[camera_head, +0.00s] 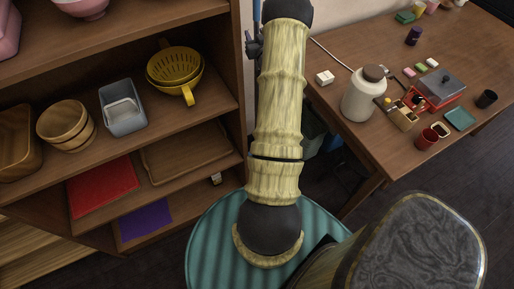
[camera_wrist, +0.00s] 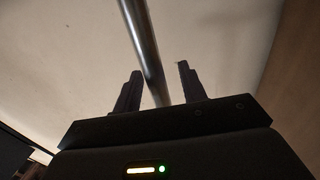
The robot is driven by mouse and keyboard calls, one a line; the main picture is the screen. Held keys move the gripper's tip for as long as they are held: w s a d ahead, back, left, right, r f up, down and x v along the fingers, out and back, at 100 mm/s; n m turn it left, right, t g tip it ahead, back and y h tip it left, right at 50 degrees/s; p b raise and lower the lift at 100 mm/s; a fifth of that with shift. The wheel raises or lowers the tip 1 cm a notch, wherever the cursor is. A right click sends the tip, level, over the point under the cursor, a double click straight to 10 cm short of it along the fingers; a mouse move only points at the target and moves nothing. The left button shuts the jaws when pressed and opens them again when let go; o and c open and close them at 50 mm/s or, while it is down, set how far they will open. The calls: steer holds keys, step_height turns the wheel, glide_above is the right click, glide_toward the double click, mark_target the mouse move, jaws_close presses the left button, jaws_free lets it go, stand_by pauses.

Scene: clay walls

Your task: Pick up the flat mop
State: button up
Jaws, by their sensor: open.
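A shiny metal pole (camera_wrist: 146,45), which looks like the flat mop's handle, runs down the wrist view between the two dark fingers of my gripper (camera_wrist: 159,70). The fingers are open, one on each side of the pole, with gaps to both. I cannot tell how deep between them the pole sits. The mop's flat head is not in view. In the head view my arm hides most of the spot. A dark part of my gripper (camera_head: 254,46) shows left of the arm, beside a thin blue upright strip (camera_head: 257,14) that I cannot identify.
A wooden shelf (camera_head: 226,160) with bowls, a yellow colander (camera_head: 174,70) and a grey bin (camera_head: 123,107) stands on the left. A wooden table (camera_head: 345,133) with a white jar (camera_head: 363,95) and several small items stands on the right. My arm reaches between them toward the wall.

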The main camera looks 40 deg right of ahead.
mark_target(258, 9)
steer(key=shift+s, duration=0.1)
steer(key=shift+d, duration=0.1)
steer(key=c, duration=0.8)
steer(key=shift+r, duration=0.15)
jaws_close()
step_height(258, 9, up, 10)
steer(key=shift+r, duration=0.1)
